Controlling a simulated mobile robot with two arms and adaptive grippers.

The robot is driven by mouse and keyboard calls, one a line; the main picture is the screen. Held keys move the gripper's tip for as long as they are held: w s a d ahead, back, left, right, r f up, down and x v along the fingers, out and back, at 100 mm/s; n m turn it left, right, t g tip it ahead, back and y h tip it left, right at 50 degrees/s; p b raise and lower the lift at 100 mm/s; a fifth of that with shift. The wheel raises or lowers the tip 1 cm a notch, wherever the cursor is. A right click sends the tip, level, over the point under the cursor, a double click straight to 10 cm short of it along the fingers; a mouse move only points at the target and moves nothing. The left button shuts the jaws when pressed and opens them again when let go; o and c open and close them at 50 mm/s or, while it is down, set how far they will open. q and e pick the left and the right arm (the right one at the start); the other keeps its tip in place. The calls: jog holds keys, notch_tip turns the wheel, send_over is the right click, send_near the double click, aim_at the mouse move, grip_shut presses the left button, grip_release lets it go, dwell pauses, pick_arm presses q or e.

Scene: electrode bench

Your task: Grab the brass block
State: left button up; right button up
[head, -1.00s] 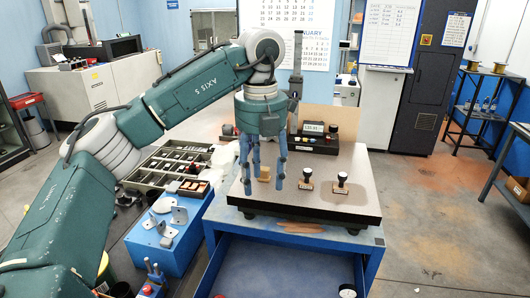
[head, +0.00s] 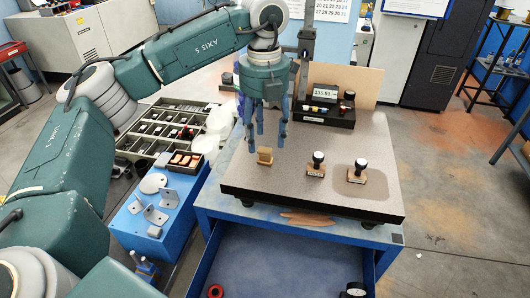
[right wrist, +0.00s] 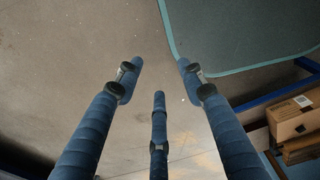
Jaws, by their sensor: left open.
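The brass block (head: 265,156) is a small tan-gold block standing on the speckled surface plate (head: 300,190), near its left part. My left gripper (head: 262,138) hangs over the plate with its blue fingers pointing down and spread. Its fingertips are just above and behind the block in the head view, apart from it as far as I can tell. The left gripper is empty. My right gripper (right wrist: 160,85) shows in the right wrist view, its three blue fingers spread with nothing between them, above the floor.
A digital readout box (head: 325,110) and a tall column stand behind. A parts tray (head: 160,130) and blue fixture (head: 165,215) lie left. An open blue drawer (head: 270,265) is below the plate.

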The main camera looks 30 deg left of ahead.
aim_at(265, 149)
pick_arm(q)
jog(key=f+p, duration=0.1)
jog(key=f, duration=0.2)
jog(key=f+p, duration=0.1)
jog(key=shift+w+a+f+p, duration=0.15)
jog(key=shift+w+p, duration=0.15)
jog(key=shift+f, duration=0.55)
pick_arm(e)
jog(key=r, duration=0.1)
jog(key=w+r, duration=0.1)
jog(key=a+r, duration=0.1)
jog(key=shift+w, duration=0.15)
pick_arm(q)
jog(key=c, duration=0.3)
grip_shut()
pick_arm(e)
jog(key=shift+d, duration=0.1)
